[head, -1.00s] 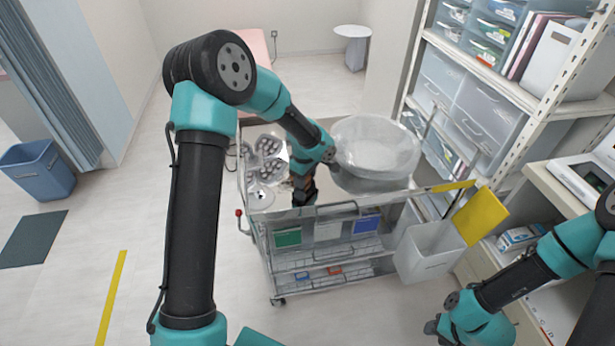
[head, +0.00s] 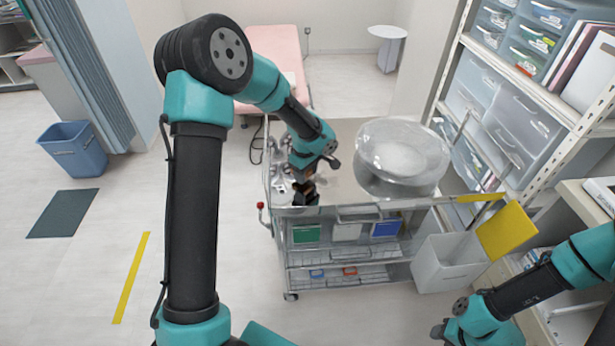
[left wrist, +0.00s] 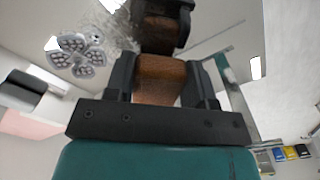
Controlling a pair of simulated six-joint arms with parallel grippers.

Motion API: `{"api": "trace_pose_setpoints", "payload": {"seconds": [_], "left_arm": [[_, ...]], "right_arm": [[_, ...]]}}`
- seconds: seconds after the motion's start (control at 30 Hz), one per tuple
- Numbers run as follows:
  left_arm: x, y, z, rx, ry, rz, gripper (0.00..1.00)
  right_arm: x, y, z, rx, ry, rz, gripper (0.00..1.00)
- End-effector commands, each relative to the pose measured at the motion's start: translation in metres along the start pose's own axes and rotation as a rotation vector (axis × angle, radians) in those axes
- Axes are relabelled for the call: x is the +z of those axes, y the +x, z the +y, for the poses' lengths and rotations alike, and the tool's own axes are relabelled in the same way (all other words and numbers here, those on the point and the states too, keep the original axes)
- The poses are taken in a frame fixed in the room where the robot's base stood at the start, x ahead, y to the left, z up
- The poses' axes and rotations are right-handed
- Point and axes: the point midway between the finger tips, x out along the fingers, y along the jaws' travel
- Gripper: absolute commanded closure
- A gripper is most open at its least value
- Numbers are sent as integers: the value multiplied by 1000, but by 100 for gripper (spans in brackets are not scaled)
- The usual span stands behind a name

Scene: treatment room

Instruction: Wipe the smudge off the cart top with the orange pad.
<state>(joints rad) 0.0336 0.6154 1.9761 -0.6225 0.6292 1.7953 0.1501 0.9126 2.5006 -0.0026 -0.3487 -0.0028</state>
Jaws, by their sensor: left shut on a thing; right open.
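The cart top (head: 345,188) is a shiny, mirror-like metal surface. My left gripper (head: 305,193) is over its front left part, pointing down. It is shut on the orange pad, which shows brown-orange between the fingers in the left wrist view (left wrist: 160,82). A dark reflection of the gripper and pad shows just beyond it, so the pad is close to the surface; contact cannot be told. A pale mottled patch (left wrist: 110,22) shows near the pad, but I cannot tell smudge from reflection. My right gripper (head: 440,330) is open and empty, low at the right, away from the cart.
A large clear round container (head: 403,155) stands on the cart top, right of my left gripper. Lamp reflections cover the top's left side. A grey bin (head: 448,265) and yellow panel (head: 506,231) hang at the cart's right. Shelving with drawers (head: 515,115) stands close on the right.

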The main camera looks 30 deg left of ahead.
Motion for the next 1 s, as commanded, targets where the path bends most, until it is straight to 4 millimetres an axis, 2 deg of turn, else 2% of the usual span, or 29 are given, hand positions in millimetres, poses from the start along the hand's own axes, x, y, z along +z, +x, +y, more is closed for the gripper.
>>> {"api": "trace_pose_setpoints", "payload": {"seconds": [0.6,1.0], "left_arm": [[-1,-53,-2,-3,-3,-1,72],[-1,-58,-2,-3,-3,-2,72]], "right_arm": [[0,0,0,0,0,0,57],[0,0,0,0,0,0,57]]}}
